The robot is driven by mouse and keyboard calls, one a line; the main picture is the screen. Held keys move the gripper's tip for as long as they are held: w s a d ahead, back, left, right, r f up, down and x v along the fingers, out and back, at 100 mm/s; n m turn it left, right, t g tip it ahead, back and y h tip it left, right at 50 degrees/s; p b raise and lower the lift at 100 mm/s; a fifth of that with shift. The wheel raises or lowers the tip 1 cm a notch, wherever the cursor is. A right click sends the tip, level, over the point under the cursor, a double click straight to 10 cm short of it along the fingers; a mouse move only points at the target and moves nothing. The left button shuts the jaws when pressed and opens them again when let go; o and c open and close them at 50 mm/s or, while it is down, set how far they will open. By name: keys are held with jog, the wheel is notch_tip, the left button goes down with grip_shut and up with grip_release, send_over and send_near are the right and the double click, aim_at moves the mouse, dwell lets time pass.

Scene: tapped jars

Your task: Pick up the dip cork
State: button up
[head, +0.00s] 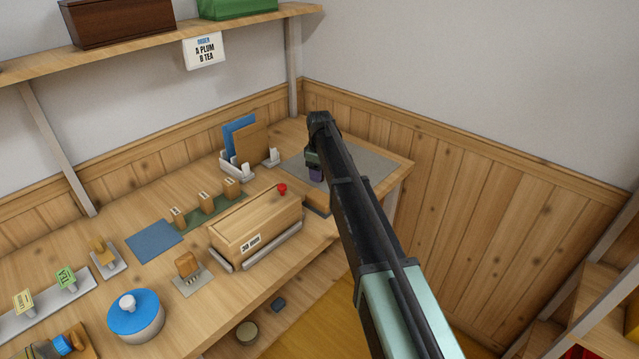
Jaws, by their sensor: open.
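No thing carries a readable "dip cork" label, so I cannot tell for sure which one it is. A small tan cork-like block (187,264) stands upright on a grey pad (193,282) left of the long wooden box. Another tan block (101,246) sits on a pale holder further left. My gripper (314,168) is at the back right of the bench, over the grey mat and far from both blocks. It is open.
The long wooden box (256,228) with a red knob (282,188) lies between my gripper and the blocks. A blue-lidded pot (136,315) stands at front left. Upright boards (252,146) stand in a white rack behind. A blue mat (153,240) is bare.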

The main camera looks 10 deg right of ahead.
jog(key=shift+r, duration=0.15)
jog(key=shift+c, duration=0.5)
grip_shut()
jog(key=shift+r, duration=0.1)
notch_tip(320, 180, up, 20)
jog(key=p, duration=2)
